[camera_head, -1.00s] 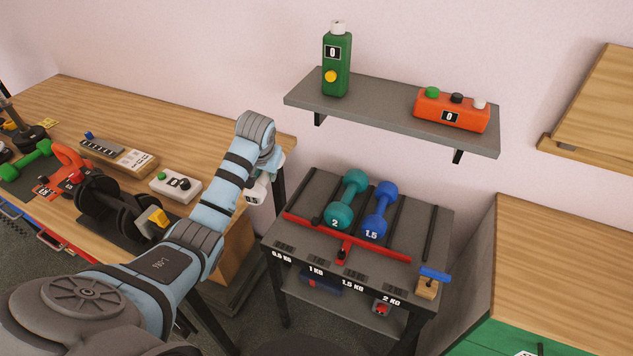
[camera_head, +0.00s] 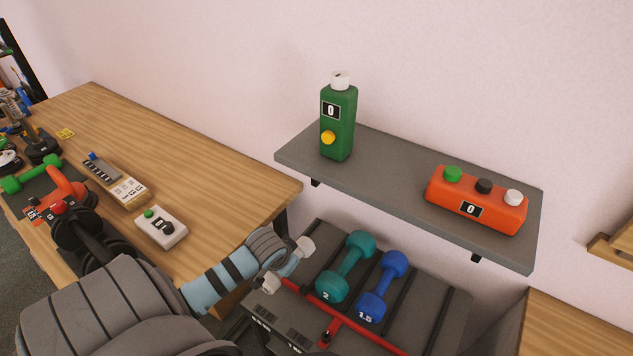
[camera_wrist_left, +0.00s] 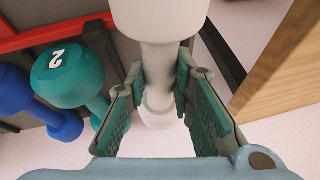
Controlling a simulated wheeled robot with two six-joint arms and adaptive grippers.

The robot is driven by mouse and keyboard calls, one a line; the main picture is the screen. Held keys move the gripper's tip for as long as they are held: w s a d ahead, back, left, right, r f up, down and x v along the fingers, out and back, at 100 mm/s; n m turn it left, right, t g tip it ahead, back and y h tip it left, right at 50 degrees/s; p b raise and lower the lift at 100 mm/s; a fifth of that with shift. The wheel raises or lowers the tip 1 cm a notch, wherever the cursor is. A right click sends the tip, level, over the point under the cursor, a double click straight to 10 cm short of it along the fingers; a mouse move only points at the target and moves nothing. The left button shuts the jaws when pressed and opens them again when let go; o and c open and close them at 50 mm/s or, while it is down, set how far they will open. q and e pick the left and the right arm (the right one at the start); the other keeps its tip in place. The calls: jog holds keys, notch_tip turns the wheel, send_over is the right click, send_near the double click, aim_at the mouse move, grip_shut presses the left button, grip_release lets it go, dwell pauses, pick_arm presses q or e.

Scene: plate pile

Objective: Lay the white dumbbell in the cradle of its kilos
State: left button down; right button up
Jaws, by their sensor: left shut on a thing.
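The white dumbbell (camera_head: 305,247) is in my left gripper (camera_head: 284,266), over the left end of the grey rack (camera_head: 447,318). In the left wrist view the fingers (camera_wrist_left: 160,85) close around the handle of the white dumbbell (camera_wrist_left: 160,22), one on each side. Whether it touches the rack is unclear. On the rack lie a teal dumbbell (camera_head: 346,265) marked 2 and a blue dumbbell (camera_head: 383,285) marked 1.5, side by side between dark rails. The kilo labels along the front edge are mostly cut off or unreadable now. My right gripper is not in view.
A red bar (camera_head: 362,330) runs across the rack in front of the dumbbells. A grey shelf (camera_head: 395,188) overhangs behind, with a green bottle-shaped box (camera_head: 338,122) and an orange button box (camera_head: 476,200). A wooden bench (camera_head: 215,165) stands left. The rack's right part looks free.

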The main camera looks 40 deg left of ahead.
pick_arm(q)
jog(key=b, duration=0.2)
send_over(315, 254)
notch_tip(315, 254, down, 2)
jog(key=shift+s+f, duration=0.15)
jog(key=shift+f, duration=0.1)
jog(key=f, duration=0.1)
jog(key=f+b, duration=0.1)
jog(key=f, duration=0.3)
jog(key=shift+w+a+b, duration=0.1)
jog(key=shift+w+b, duration=0.15)
jog(key=shift+b, duration=0.1)
jog(key=shift+r, duration=0.15)
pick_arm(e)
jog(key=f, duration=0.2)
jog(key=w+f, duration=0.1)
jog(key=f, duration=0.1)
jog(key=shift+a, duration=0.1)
pick_arm(q)
jog(key=c, duration=1.4)
grip_release()
jog(key=shift+s, duration=0.1)
